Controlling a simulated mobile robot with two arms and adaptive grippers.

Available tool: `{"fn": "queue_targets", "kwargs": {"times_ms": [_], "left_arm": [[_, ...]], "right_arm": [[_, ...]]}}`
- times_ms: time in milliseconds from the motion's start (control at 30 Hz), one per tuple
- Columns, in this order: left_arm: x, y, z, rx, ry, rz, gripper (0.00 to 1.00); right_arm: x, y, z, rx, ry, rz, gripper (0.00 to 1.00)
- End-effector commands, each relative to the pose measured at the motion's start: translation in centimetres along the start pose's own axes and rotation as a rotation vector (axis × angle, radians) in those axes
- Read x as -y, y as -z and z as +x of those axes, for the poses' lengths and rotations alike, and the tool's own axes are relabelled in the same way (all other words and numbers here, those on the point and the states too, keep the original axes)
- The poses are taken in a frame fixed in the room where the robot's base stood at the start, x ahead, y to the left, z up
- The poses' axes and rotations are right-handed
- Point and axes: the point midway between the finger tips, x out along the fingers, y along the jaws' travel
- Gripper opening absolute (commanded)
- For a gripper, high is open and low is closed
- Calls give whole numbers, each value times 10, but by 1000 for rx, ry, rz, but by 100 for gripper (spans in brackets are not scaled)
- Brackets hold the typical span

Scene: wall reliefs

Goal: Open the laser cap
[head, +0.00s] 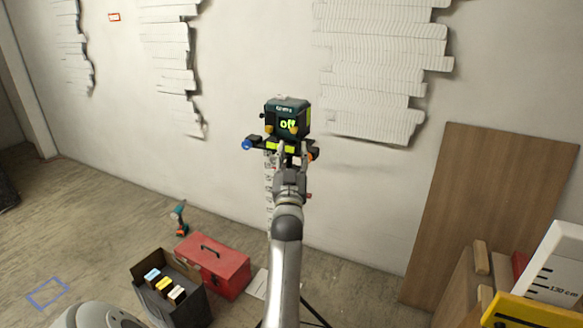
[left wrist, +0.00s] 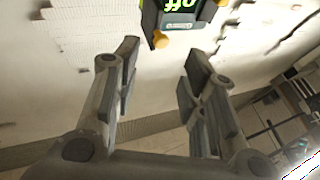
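The laser (head: 288,117) is a dark teal and black box on a stand, with a green lit "off" on its front and small orange-yellow knobs below. My left gripper (head: 288,152) is just below and in front of it in the head view. In the left wrist view the laser (left wrist: 182,14) shows at the top edge, partly cut off, beyond the fingers. The left gripper (left wrist: 158,75) has its two fingers apart with nothing between them. I cannot pick out the cap for certain. My right gripper does not show.
A red toolbox (head: 214,266) and an open dark box (head: 172,290) with small packs stand on the floor at lower left, near a drill (head: 179,217). A wooden board (head: 490,215) leans on the wall at right. White wall reliefs (head: 380,60) hang behind.

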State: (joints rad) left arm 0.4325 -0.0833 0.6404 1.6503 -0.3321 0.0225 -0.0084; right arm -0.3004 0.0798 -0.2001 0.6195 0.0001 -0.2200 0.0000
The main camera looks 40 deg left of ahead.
Motion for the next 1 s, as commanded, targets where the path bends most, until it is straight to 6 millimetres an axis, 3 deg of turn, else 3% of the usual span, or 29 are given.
{"fn": "queue_targets", "kwargs": {"times_ms": [100, 300, 1000], "left_arm": [[0, -1, -25, 3, 0, -1, 39], [0, 0, -46, 1, 0, -1, 39], [-3, -4, -51, 9, -7, 0, 39]], "right_arm": [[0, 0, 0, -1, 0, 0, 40], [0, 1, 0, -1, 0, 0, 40], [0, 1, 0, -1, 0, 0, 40]]}}
